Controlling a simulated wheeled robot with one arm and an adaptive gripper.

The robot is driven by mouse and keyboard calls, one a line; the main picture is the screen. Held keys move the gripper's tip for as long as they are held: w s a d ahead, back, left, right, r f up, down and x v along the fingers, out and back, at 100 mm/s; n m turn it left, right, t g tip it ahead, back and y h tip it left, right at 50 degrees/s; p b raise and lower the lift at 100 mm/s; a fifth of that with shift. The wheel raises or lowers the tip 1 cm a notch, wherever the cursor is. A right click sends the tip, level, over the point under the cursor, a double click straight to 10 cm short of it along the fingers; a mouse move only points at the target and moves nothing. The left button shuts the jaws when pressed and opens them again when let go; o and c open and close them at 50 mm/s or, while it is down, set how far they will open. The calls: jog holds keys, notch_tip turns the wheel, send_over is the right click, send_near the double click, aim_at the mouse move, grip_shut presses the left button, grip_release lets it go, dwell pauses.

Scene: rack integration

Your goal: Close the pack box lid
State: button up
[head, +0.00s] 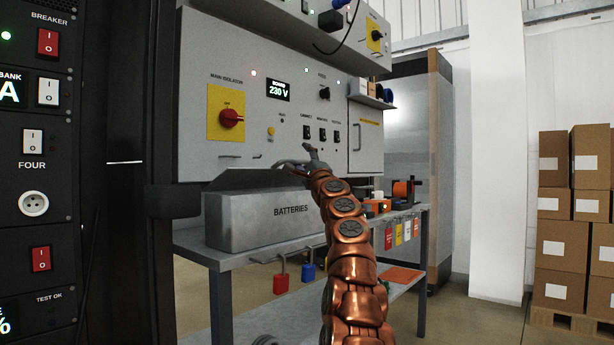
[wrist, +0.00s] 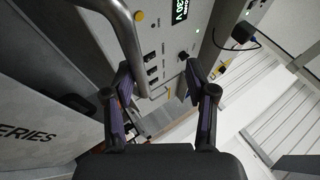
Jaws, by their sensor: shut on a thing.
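The pack box (head: 265,222) is a long grey metal box marked BATTERIES on the bench. Its grey lid (head: 250,179) is raised and tilted above the box's opening. My gripper (head: 308,156) is at the lid's right end, and its fingers are small in the head view. The box's lettered side (wrist: 30,135) shows at the left there. The inside of the box is hidden.
A grey control panel (head: 285,110) with a red isolator knob (head: 231,117) and switches stands right behind the box. Padlocks (head: 281,282) and coloured tags hang at the bench's front edge (head: 245,262). A black rack (head: 40,250) stands close at the left. Cartons (head: 565,240) stand at the far right.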

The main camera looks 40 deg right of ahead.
jog(key=s+a+f+b, duration=0.2)
jog(key=s+f+b, duration=0.2)
jog(key=s+f, duration=0.1)
jog(key=shift+s+f, duration=0.35)
jog(key=shift+s, duration=0.05)
dwell(1.1)
dwell(0.3)
